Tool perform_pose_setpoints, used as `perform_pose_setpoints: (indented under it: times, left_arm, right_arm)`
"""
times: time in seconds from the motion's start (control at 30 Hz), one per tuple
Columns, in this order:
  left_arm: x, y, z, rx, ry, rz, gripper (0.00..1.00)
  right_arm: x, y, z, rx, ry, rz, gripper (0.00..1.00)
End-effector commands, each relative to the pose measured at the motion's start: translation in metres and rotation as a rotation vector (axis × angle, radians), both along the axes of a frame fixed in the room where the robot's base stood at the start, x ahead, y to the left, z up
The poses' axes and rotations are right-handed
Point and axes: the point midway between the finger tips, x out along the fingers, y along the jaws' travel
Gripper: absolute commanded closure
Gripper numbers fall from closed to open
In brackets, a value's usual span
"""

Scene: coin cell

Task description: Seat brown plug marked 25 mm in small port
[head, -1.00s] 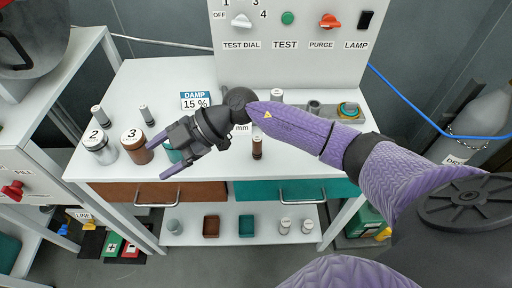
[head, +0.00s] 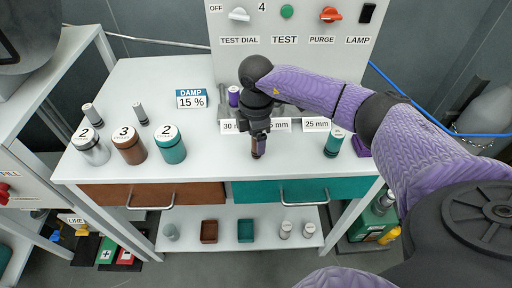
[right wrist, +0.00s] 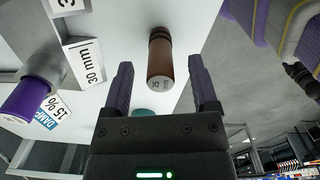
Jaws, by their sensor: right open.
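The brown plug (head: 255,152) stands upright near the front edge of the white bench, partly covered by my right gripper. In the right wrist view the brown plug (right wrist: 160,62) shows a small end marking that looks like 25. My right gripper (right wrist: 160,75) is open, with one finger to each side of the plug and the plug's end beyond the fingertips. No grip on it shows. In the head view the right gripper (head: 259,146) points down over the plug. I cannot make out the small port. My left gripper is not in view.
A 30 mm label (right wrist: 90,62) and a purple cylinder (head: 234,96) stand behind. A teal cylinder (head: 335,141) and a purple block (head: 361,146) are to the right. White (head: 90,149), brown (head: 129,148) and teal (head: 170,149) jars stand left. Bench between teal jar and plug is clear.

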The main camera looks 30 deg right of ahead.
Motion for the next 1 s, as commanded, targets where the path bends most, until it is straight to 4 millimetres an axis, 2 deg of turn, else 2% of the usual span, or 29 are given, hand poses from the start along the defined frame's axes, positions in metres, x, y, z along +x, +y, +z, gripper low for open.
perform_pose_setpoints:
  times: [0.07, 0.1, 0.43, 0.77, 0.87, 1.0]
  left_arm:
    - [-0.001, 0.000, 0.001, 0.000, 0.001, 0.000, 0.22]
    - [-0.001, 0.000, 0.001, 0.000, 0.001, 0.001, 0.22]
    - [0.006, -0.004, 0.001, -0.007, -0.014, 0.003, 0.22]
    - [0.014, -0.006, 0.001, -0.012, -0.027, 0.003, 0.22]
    - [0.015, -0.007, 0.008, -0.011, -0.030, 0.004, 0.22]
    - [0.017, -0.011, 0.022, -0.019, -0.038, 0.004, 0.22]
  right_arm:
    - [0.000, 0.000, 0.002, 0.001, -0.001, 0.001, 0.24]
    - [0.000, 0.000, 0.002, 0.001, -0.001, 0.001, 0.28]
    - [0.000, 0.000, 0.002, 0.001, -0.001, 0.001, 0.98]
    - [0.000, 0.000, 0.003, 0.001, -0.001, 0.002, 1.00]
    - [0.001, 0.000, 0.020, 0.001, -0.003, 0.002, 1.00]
    - [0.001, 0.001, 0.061, 0.001, -0.007, 0.003, 1.00]
